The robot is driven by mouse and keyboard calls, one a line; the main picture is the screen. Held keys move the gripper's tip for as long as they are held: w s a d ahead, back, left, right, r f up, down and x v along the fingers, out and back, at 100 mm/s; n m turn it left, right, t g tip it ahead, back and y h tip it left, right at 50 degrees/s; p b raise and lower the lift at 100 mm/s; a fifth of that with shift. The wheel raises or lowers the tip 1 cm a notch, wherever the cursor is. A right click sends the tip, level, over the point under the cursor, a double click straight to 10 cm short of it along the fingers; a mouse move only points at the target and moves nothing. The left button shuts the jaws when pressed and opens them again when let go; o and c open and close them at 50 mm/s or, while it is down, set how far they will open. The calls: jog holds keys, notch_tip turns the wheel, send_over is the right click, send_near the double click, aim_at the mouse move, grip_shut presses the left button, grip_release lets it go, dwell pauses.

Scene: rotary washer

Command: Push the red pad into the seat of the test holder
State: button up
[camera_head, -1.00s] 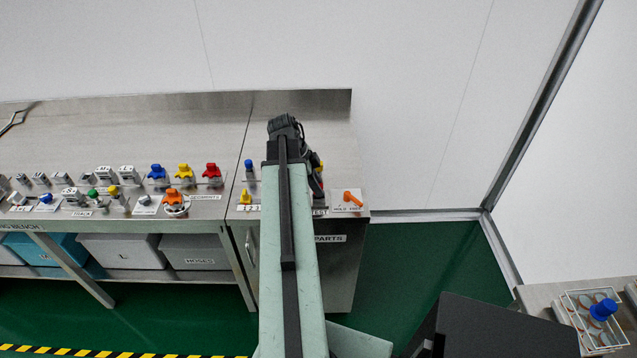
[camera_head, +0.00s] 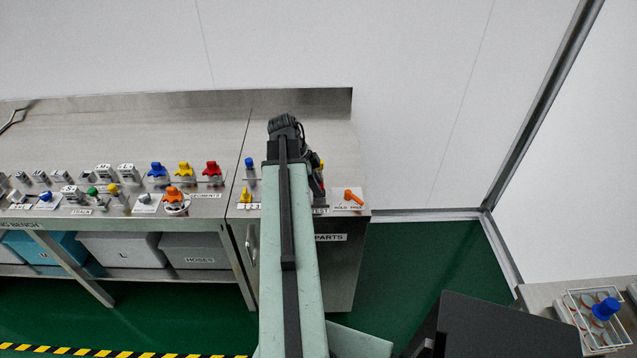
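My arm rises through the middle of the view and covers much of the right-hand bench section. The dark end parts of my gripper (camera_head: 317,184) show only as a sliver along the arm's right edge, just above the TEST label (camera_head: 320,211). The fingertips cannot be made out. A small reddish spot (camera_head: 322,188) shows beside these dark parts; I cannot tell whether it is the red pad. The test holder and its seat are mostly hidden behind my arm and gripper. A bit of yellow (camera_head: 321,164) shows just above.
An orange handle (camera_head: 351,196) lies on a white plate right of the TEST label. Blue (camera_head: 249,163) and yellow (camera_head: 246,196) parts stand left of my arm. Red (camera_head: 212,168), yellow and blue clamps stand farther left. A basket with a blue knob (camera_head: 606,308) is at lower right.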

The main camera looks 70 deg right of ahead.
jog(key=shift+w+r+p, duration=0.1)
jog(key=shift+r+p, duration=0.25)
jog(key=shift+p, duration=0.05)
jog(key=p+v, duration=0.6)
jog(key=v, duration=0.1)
